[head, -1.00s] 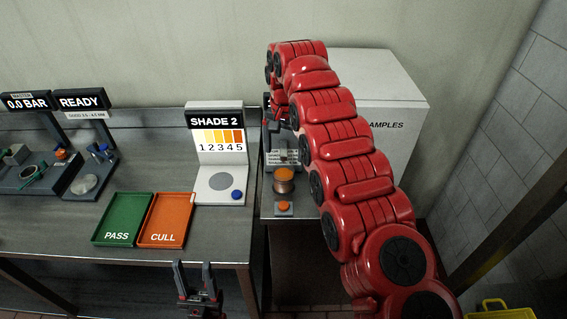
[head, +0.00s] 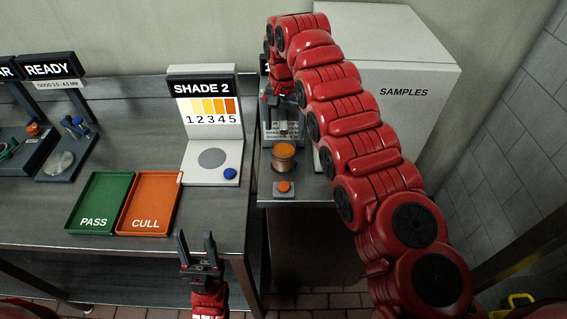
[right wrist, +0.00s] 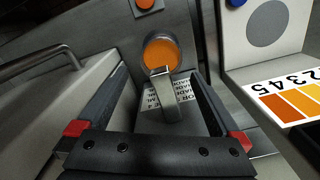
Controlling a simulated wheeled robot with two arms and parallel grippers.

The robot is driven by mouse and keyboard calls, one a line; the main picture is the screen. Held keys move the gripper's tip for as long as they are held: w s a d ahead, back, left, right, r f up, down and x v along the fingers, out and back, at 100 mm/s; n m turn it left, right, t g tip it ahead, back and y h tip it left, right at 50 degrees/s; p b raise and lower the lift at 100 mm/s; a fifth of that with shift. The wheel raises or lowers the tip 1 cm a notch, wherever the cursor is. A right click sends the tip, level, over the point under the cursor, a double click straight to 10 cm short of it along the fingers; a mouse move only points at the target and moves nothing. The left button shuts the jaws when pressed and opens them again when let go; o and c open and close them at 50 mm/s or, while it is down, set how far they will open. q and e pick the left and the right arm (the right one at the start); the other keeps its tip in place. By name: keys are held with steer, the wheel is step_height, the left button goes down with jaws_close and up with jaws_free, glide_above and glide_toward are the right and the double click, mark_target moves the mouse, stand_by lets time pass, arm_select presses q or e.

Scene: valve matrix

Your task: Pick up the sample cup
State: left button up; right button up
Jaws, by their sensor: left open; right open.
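The sample cup (head: 285,163), a copper-coloured cup with orange contents, stands upright on the small side table behind a button box. In the right wrist view the cup (right wrist: 160,52) shows beyond a metal spout-like part. My right gripper (head: 282,101) is open above and behind the cup, partly hidden by its own arm in the head view. In the right wrist view its two fingers reach toward the cup, one on each side, with nothing held. The exact gap to the cup is unclear. My left gripper (head: 196,238) is open and empty in front of the bench edge.
A button box with an orange button (head: 285,188) sits in front of the cup. The shade stand (head: 211,130) is close on the left, with the green PASS tray (head: 100,200) and orange CULL tray (head: 150,202). A white SAMPLES cabinet (head: 410,70) stands right, behind my arm.

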mark_target(284, 146)
steer(key=shift+s+f+p, duration=0.15)
steer(key=shift+f+p, duration=0.15)
steer(key=shift+f, duration=0.95)
step_height(284, 146, down, 5)
steer(key=p, duration=0.3)
steer(key=shift+a+r, duration=0.15)
steer(key=shift+w+f, duration=0.25)
steer(key=shift+f, duration=0.05)
jaws_close()
